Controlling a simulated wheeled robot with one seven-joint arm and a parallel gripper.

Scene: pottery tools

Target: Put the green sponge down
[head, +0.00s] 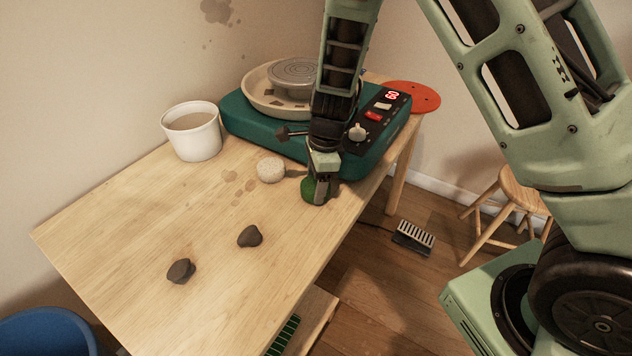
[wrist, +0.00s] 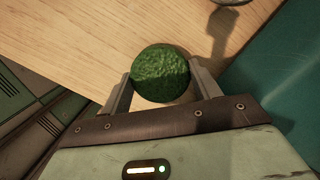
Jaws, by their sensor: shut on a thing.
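The green sponge (head: 308,188) is round and rough. My gripper (head: 319,189) is shut on it, at the table's right side just in front of the teal pottery wheel. In the wrist view the sponge (wrist: 160,70) sits between the two fingers of my gripper (wrist: 162,84), with bare wood behind it. The sponge is at or very near the tabletop; I cannot tell whether it touches. My fingers partly hide it in the head view.
The wooden table (head: 130,225) bears a pale round sponge (head: 271,169) left of my gripper, two dark clay lumps (head: 249,236) (head: 181,271) and a white bucket (head: 192,131). The teal wheel (head: 262,132) stands behind.

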